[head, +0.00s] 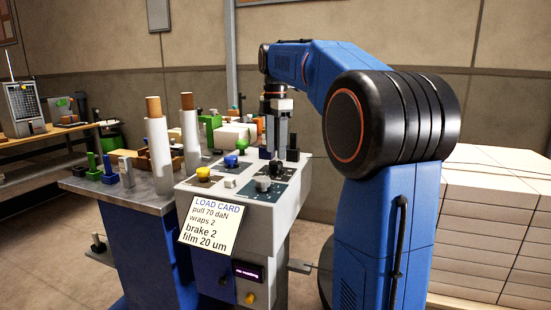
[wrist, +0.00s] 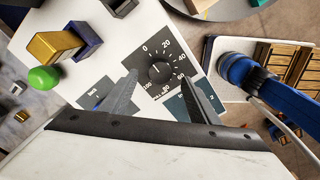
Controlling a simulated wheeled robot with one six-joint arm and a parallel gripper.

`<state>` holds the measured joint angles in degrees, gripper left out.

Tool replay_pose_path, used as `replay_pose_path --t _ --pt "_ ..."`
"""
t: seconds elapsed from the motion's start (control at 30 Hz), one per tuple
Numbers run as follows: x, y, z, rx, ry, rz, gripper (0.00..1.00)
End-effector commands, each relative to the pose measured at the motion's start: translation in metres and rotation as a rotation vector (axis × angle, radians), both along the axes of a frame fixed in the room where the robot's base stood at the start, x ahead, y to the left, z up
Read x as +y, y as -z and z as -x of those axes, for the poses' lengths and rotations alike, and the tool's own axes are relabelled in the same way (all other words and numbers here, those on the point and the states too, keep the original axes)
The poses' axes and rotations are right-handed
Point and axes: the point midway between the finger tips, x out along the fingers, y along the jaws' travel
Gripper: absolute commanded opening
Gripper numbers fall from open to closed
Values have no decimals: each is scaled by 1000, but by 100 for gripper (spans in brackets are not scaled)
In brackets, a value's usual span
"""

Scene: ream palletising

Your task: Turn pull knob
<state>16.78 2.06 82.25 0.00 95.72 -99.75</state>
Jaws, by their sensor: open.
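The pull knob is most likely the black dial knob (wrist: 159,71) in the wrist view, on a dark plate marked 0 to 100. A small light mark shows on it, but its exact reading is unclear. In the head view a black knob (head: 276,168) sits on the panel below my gripper (head: 278,153). In the wrist view my gripper (wrist: 160,77) is open, with a finger on either side of the knob. I cannot tell whether the fingers touch it. The load card (head: 209,226) reads pull 70 daN, wraps 2, brake 2, film 20 um.
The panel also bears a yellow knob (head: 203,174), a blue knob (head: 231,161) and a grey knob (head: 263,184). A green knob (wrist: 43,79) and a yellow block stand close by in the wrist view. White film rolls (head: 158,150) stand left; stacked reams (head: 490,220) are right.

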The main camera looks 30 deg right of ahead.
Motion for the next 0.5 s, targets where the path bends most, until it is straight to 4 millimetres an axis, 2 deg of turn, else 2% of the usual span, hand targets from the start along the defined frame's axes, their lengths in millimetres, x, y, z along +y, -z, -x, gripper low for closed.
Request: replay_pose_path --t 0.2,0.5 --pt "0 28 0 1 0 0 56" --pt "0 39 0 0 0 0 56"
